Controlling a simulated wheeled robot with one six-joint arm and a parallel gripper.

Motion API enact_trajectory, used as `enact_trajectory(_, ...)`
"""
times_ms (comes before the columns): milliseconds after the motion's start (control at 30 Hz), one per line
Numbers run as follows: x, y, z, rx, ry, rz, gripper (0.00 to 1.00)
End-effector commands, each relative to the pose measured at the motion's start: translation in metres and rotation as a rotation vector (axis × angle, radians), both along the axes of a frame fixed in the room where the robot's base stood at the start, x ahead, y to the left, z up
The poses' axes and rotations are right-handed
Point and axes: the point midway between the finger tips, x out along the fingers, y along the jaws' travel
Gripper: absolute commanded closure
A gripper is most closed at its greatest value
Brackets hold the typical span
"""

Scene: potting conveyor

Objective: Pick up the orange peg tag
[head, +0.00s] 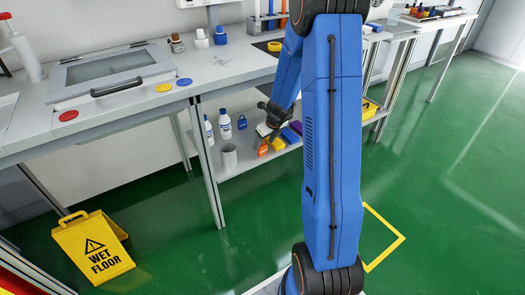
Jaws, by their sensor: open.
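My gripper (267,133) is small in the head view, low in front of the lower shelf under the bench and pointing down. It is open. Two small orange or yellow-orange pieces, one at the left (262,148) and one at the right (278,144), show on the shelf just below and beside the fingers. I cannot tell which of them is the orange peg tag. The gripper covers part of this area, and I cannot tell whether a finger touches either piece.
A yellow wet floor sign (95,245) stands at lower left.

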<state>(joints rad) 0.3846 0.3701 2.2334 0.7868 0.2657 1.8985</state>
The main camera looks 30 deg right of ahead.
Motion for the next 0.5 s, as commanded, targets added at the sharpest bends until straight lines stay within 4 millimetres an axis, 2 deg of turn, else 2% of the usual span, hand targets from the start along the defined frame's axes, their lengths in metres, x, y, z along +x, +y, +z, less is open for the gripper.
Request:
enact_trajectory(200, 0.009, 0.003, -0.027, 0.002, 0.002, 0.000, 0.39)
enact_trajectory(500, 0.014, 0.003, -0.039, 0.000, 0.001, -0.001, 0.39)
